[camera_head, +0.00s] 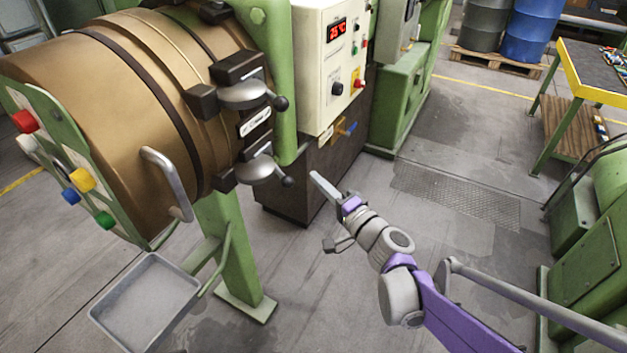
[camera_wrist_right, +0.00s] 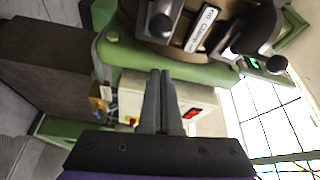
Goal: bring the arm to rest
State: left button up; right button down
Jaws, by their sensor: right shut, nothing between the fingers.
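My right gripper (camera_head: 322,186) reaches in from the lower right of the head view on its grey and purple arm. Its fingers are shut with nothing between them, and they also show shut in the right wrist view (camera_wrist_right: 159,85). The fingertips are in the air, apart from the machine, to the right of the lower latch handle (camera_head: 262,170) and in front of the dark cabinet base. My left gripper is not in view.
A bronze extruder barrel (camera_head: 130,95) with latches and a bar handle (camera_head: 168,183) fills the left. A cream control box (camera_head: 322,70) stands behind the gripper. A grey tray (camera_head: 146,300) is at lower left. A grey rail (camera_head: 520,305) and green machine (camera_head: 595,240) are right. Floor lies between.

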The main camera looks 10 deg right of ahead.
jog(key=s+a, duration=0.1)
jog(key=s, duration=0.7)
jog(key=shift+a+f, duration=0.25)
jog(key=shift+a, duration=0.15)
